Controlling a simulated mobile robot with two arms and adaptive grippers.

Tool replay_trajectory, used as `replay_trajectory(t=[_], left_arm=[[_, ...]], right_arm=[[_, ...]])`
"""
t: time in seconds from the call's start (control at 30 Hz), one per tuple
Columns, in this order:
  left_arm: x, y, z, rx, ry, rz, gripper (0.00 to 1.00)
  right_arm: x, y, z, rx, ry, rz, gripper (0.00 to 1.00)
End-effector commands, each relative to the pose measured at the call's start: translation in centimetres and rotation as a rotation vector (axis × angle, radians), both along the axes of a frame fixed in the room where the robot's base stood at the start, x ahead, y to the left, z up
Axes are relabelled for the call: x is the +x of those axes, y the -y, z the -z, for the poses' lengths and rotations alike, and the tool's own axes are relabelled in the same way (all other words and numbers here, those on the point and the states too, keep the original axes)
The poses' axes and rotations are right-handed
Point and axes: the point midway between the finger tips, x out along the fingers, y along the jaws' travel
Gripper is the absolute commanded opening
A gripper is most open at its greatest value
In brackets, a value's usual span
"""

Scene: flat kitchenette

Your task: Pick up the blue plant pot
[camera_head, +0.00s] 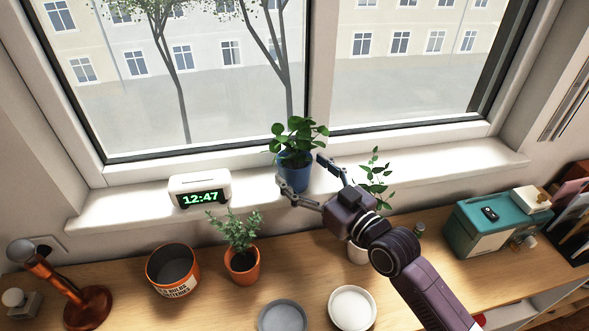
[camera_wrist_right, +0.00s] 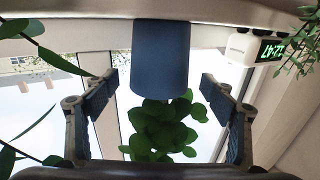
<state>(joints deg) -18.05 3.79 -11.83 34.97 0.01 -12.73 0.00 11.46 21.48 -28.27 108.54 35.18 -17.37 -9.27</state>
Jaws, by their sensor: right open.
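The blue plant pot (camera_head: 294,174) stands on the white windowsill and holds a leafy green plant (camera_head: 298,138). My right gripper (camera_head: 304,182) is open, with its fingers reaching toward the pot from the front right. In the right wrist view, which is upside down, the blue pot (camera_wrist_right: 160,58) shows between the two spread fingers (camera_wrist_right: 160,95), with a gap on each side. Its plant hangs below it in that picture. I cannot tell how far the fingertips reach around the pot. My left gripper is not in view.
A digital clock (camera_head: 200,190) stands left of the pot on the sill (camera_head: 440,160). An orange pot (camera_head: 242,267), a tin (camera_head: 173,271) and two saucers (camera_head: 352,308) are on the wooden counter. A teal box (camera_head: 495,222) is at right.

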Motion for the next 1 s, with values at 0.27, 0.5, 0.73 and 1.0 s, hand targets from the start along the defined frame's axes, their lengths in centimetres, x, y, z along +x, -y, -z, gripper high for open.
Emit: replay_trajectory(t=[0.27, 0.5, 0.73, 1.0], left_arm=[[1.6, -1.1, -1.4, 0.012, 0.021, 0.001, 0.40], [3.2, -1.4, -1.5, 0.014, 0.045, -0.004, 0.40], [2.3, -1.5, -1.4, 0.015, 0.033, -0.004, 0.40], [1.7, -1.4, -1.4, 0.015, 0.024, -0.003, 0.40]], right_arm=[[2.5, -1.8, -0.2, 0.001, 0.001, 0.000, 0.77], [2.6, -1.9, 0.0, -0.001, 0.000, 0.001, 0.77], [2.6, -1.8, 0.0, -0.001, 0.001, 0.001, 0.55], [2.6, -1.8, 0.0, -0.001, 0.001, 0.001, 0.25]])
